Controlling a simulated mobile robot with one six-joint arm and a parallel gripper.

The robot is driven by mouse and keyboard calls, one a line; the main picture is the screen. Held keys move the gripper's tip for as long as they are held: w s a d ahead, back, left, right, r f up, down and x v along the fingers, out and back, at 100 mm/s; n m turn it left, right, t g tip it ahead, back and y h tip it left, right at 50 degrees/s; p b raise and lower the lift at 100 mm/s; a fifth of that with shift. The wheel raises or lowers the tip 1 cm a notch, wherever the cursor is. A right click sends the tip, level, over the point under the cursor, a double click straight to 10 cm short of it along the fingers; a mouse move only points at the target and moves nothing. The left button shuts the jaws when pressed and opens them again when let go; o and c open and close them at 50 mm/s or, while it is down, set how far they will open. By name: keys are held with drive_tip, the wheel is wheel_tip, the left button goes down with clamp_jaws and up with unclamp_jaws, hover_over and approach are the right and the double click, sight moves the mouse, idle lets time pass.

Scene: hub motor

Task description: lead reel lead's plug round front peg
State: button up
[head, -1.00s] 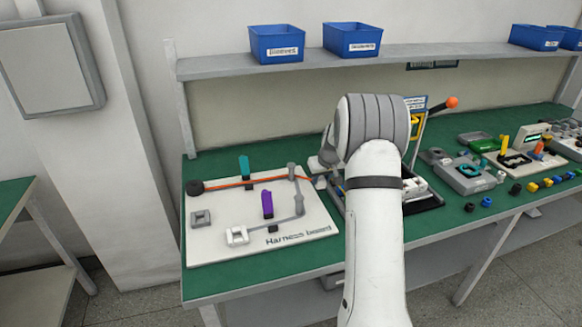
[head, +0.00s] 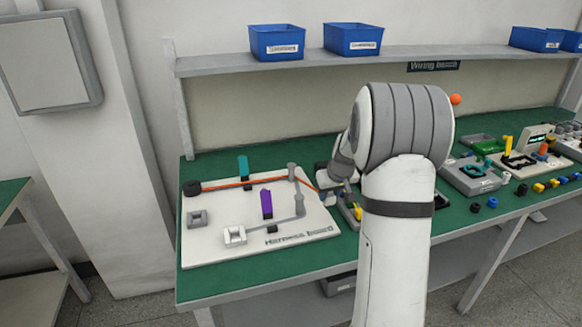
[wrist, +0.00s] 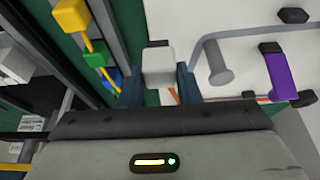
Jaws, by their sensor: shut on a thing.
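My gripper (wrist: 158,82) is shut on a pale grey plug (wrist: 158,64), taken to be the reel lead's plug. In the head view my arm mostly hides the gripper, just right of the harness board (head: 215,256). The orange lead (head: 232,185) runs from the black reel (head: 192,188) past the teal clip (head: 243,167) and the back peg (head: 291,172), then slants towards my gripper. The grey front peg (head: 299,206) stands nearer the front edge. In the wrist view it appears to be the peg (wrist: 219,70) right of the plug, apart from it.
A purple clip (head: 266,204) stands on the board and shows in the wrist view (wrist: 281,70). A white socket (head: 235,237) and a grey one (head: 197,219) sit at left. A tray with yellow (wrist: 72,14), blue and green connectors lies beside the board.

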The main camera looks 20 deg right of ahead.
drive_tip(key=s+a+b, duration=0.2)
drive_tip(key=s+a, duration=0.3)
drive_tip(key=shift+s+f, duration=0.1)
idle(0.4)
drive_tip(key=shift+s+a, duration=0.15)
drive_tip(key=shift+a, duration=1.65)
drive_tip(key=shift+s+a, duration=0.15)
drive_tip(key=shift+a, duration=1.6)
drive_tip(key=shift+a+r+p, duration=0.95)
drive_tip(key=shift+r+p, duration=0.05)
drive_tip(key=shift+p, duration=0.1)
